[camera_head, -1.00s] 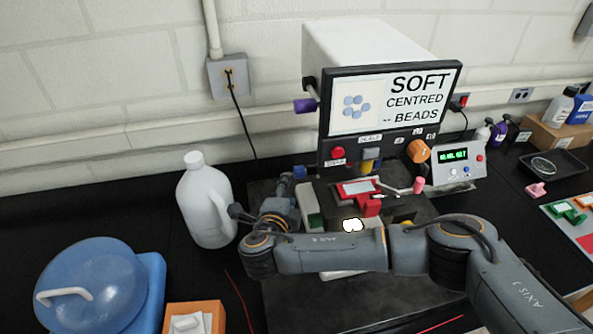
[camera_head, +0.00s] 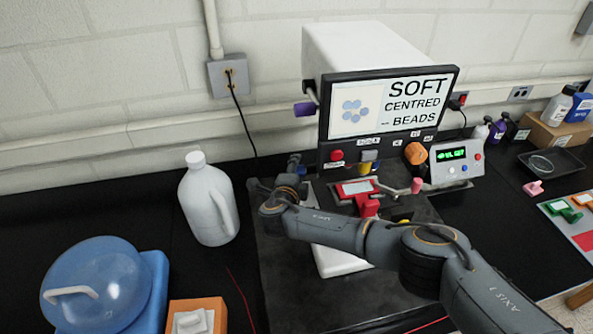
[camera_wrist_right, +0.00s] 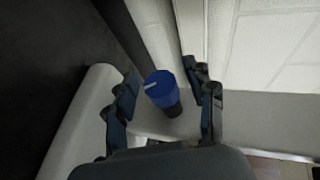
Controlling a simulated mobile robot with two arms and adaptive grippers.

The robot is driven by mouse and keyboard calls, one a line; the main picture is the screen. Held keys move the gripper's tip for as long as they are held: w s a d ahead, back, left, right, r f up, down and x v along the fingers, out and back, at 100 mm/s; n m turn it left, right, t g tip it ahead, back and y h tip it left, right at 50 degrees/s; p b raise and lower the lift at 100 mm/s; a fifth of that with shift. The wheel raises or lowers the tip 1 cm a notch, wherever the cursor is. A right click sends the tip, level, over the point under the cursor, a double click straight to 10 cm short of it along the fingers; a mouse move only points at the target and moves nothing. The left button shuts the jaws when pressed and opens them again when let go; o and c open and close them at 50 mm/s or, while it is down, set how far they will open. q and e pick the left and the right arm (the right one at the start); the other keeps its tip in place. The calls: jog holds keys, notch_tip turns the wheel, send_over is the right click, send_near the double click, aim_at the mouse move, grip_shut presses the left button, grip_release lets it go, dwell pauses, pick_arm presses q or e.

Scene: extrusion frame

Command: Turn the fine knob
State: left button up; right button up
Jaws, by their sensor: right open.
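A blue knob (camera_wrist_right: 160,88) with a pale mark and a dark lower part sits on the white side of the machine. It lies between the two fingers of my open right gripper (camera_wrist_right: 163,76) in the right wrist view, with gaps beside it and no clear contact. In the head view the right gripper (camera_head: 281,182) is at the left side of the bead machine (camera_head: 371,52), close to the blue knob (camera_head: 297,168). No readable label shows which knob is the fine one. My left gripper is not in view.
A purple knob (camera_head: 304,108) is higher on the machine's left side, and an orange knob (camera_head: 415,153) is on its front. A white jug (camera_head: 208,205) stands close left of my right arm. A control box (camera_head: 457,160) stands at the right.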

jog(key=shift+c, duration=0.2)
grip_shut()
jog(key=shift+f, duration=0.1)
jog(key=shift+f+t+b, duration=0.15)
jog(key=shift+t+b, duration=0.45)
jog(key=shift+b, duration=0.35)
jog(key=m+t+b, duration=0.2)
jog(key=t+b, duration=0.2)
jog(key=b, duration=0.3)
jog(key=shift+r+m+t+b, duration=0.25)
jog(key=shift+m+t+b, duration=0.15)
jog(key=shift+t+b, duration=0.3)
jog(key=shift+o, duration=0.2)
grip_release()
